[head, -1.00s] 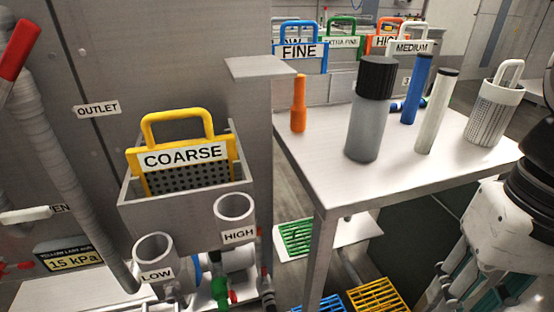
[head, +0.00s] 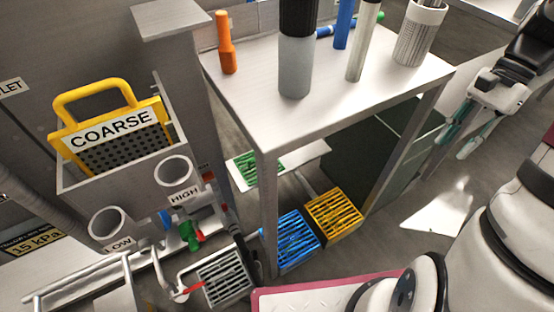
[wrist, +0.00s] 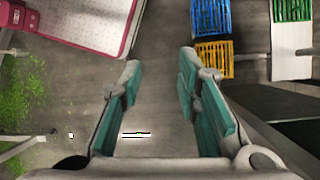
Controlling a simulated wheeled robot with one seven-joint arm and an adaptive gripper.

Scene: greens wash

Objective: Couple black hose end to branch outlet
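My gripper (head: 463,138) hangs empty at the right of the head view, beyond the table's right side. Its two teal-padded fingers are spread apart in the wrist view (wrist: 159,75), with only floor between them. I cannot make out a black hose end in either view. No part is labelled branch outlet. My gripper is far from these.
A grey table (head: 290,132) carries a black-capped grey cylinder (head: 295,67), an orange tool and several tubes. A yellow-handled COARSE screen (head: 112,132) sits in the box. Blue (head: 293,240) and yellow (head: 334,215) grates lie low by the table. A pink-edged tray (head: 330,284) is in front.

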